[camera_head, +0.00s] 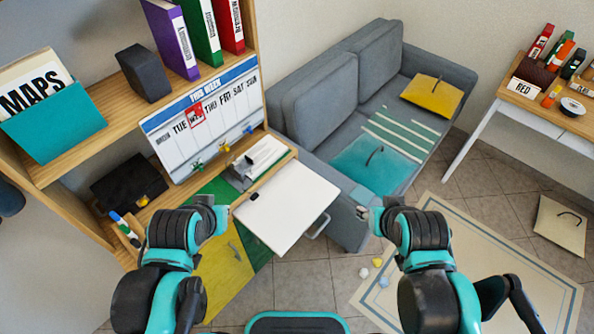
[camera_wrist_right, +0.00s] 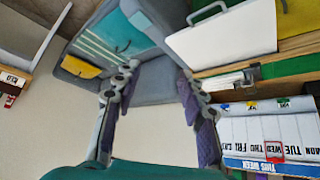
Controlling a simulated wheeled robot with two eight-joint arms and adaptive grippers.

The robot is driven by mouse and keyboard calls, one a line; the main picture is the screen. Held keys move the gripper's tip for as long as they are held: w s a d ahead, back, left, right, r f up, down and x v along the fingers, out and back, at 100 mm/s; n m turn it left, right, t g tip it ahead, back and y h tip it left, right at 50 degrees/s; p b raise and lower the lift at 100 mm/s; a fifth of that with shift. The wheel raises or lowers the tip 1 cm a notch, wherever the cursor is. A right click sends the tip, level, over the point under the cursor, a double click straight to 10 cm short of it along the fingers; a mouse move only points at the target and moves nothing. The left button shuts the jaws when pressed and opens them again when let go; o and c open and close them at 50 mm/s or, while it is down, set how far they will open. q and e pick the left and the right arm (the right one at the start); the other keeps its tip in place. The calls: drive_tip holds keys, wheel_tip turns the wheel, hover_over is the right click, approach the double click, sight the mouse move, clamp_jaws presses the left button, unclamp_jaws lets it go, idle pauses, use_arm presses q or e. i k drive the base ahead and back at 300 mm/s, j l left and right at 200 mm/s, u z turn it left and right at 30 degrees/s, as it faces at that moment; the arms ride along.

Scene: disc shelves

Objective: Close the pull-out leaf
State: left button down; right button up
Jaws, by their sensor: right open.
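The pull-out leaf (camera_head: 288,203) is a white panel that sticks out from the wooden shelf unit, with a metal bar handle (camera_head: 320,227) on its outer edge. In the right wrist view the leaf (camera_wrist_right: 225,38) is at upper right, with its handle (camera_wrist_right: 207,12) at the top. My right gripper (camera_wrist_right: 156,74) is open and empty, apart from the leaf. In the head view it (camera_head: 366,204) is right of the handle, partly hidden by its own wrist. My left gripper (camera_head: 222,205) is by the leaf's left side; its fingers are not clear.
The shelf unit (camera_head: 100,148) holds binders, a weekly planner board (camera_head: 207,117) and a teal box marked MAPS (camera_head: 55,125). A grey sofa (camera_head: 314,86) stands close behind the leaf's right side. A desk (camera_head: 553,108) is at far right. Floor around the rug (camera_head: 500,262) is mostly open.

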sight(290, 202)
drive_tip(key=j+z, duration=0.35)
drive_tip(key=k+j+z, duration=0.15)
drive_tip(key=j+z, duration=0.25)
drive_tip(key=l, duration=0.1)
